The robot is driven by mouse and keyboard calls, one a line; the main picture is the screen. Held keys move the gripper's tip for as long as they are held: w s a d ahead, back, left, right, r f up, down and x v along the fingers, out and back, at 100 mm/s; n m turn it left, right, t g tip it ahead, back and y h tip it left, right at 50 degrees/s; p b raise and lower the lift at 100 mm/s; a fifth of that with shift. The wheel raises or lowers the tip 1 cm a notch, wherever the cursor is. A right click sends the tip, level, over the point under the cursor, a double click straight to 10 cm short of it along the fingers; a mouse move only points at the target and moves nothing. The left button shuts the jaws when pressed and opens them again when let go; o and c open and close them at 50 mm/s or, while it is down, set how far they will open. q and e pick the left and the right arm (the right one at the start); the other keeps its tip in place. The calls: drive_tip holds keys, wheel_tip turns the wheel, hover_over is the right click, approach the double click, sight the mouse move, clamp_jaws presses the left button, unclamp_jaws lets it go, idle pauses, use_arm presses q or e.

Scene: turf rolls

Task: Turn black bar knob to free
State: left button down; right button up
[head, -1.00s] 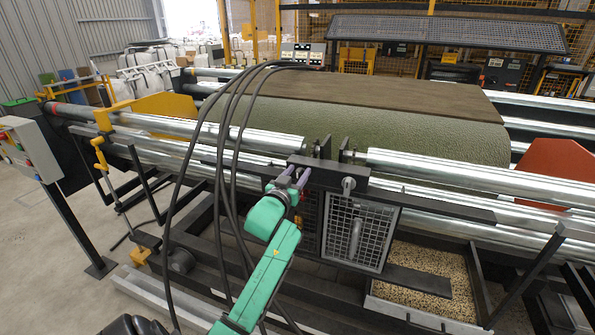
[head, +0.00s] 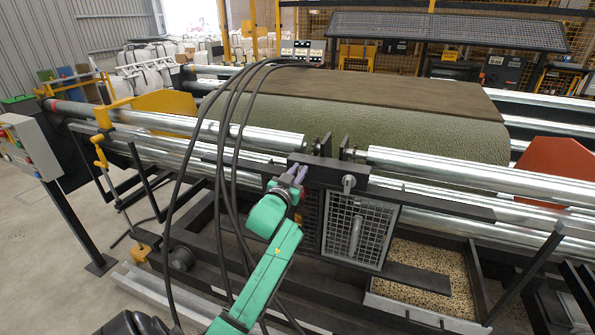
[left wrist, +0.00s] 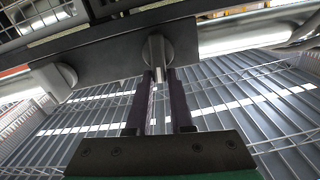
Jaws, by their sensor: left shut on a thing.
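The bar knob (left wrist: 153,50) is a dark grey round piece with a raised bar, on the face of a dark housing (left wrist: 100,52). In the left wrist view its bar stands roughly upright in the picture, between the fingertips. My left gripper (left wrist: 157,80) is shut on the knob's bar. In the head view my left gripper (head: 295,173) reaches the left part of the black housing (head: 322,172), and its fingers and wrist hide the knob. My right gripper is in neither view.
A silver fitting (head: 348,183) sits on the housing, right of my gripper. Long steel rollers (head: 450,170) run either side, with a green turf roll (head: 400,130) behind. Black hoses (head: 222,190) hang left of my arm. A mesh panel (head: 358,232) stands below.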

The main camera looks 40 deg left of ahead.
use_arm(q)
drive_tip(key=m, duration=0.4)
drive_tip(key=d+f+m, duration=0.1)
drive_tip(key=m, duration=0.3)
drive_tip(key=d+m, duration=0.1)
drive_tip(key=m, duration=0.3)
drive_tip(key=shift+w+f, duration=0.3)
drive_tip(key=shift+f, duration=0.1)
drive_tip(key=shift+f+m+b, duration=0.2)
drive_tip(key=shift+m, duration=0.85)
drive_tip(key=shift+f+m+b, duration=0.15)
drive_tip(key=shift+f+m, duration=0.05)
drive_tip(key=shift+m, duration=0.85)
drive_tip(key=c, duration=0.8)
unclamp_jaws()
